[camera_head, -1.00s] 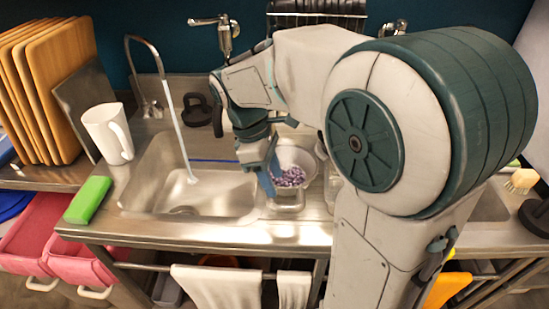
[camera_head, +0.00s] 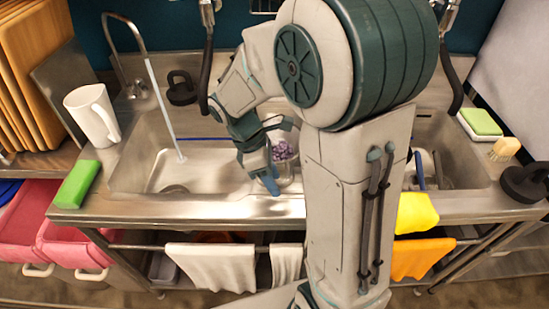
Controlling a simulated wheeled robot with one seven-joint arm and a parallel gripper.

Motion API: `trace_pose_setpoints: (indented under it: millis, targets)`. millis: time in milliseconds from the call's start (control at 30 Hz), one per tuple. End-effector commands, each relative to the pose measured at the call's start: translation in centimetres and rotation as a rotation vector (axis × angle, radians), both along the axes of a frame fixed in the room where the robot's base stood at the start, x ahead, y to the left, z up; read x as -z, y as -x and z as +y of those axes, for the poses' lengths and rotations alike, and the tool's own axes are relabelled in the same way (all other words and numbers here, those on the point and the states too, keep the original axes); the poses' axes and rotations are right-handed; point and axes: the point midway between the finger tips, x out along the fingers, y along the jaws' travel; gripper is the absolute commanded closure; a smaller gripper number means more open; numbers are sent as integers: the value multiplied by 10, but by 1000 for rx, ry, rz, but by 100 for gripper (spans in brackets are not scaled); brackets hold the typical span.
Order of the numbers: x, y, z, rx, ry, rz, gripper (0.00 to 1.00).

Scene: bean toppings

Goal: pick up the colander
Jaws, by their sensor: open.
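A metal bowl-like vessel, apparently the colander (camera_head: 287,177), holds purple beans (camera_head: 283,150) on the counter between the sink basins. My arm hides much of it, so its handles and full rim cannot be made out. My gripper (camera_head: 270,178) points down at the left side of this vessel, very close to it. The jaws are open, with a blue finger showing. Whether a finger touches the rim or reaches inside cannot be told.
A white pitcher (camera_head: 92,112) and a green sponge (camera_head: 76,184) stand left.

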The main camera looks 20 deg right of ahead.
Motion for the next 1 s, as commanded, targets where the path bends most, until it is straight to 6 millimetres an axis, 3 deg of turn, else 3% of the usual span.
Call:
trace_pose_setpoints:
  millis: [200, 500, 667, 1000]
  targets:
    - [28, 10, -10, 1, 1, 3, 55]
    - [33, 11, -11, 1, 0, 0, 55]
    - [32, 11, -11, 1, 0, 0, 99]
    - [31, 11, -11, 1, 0, -1, 100]
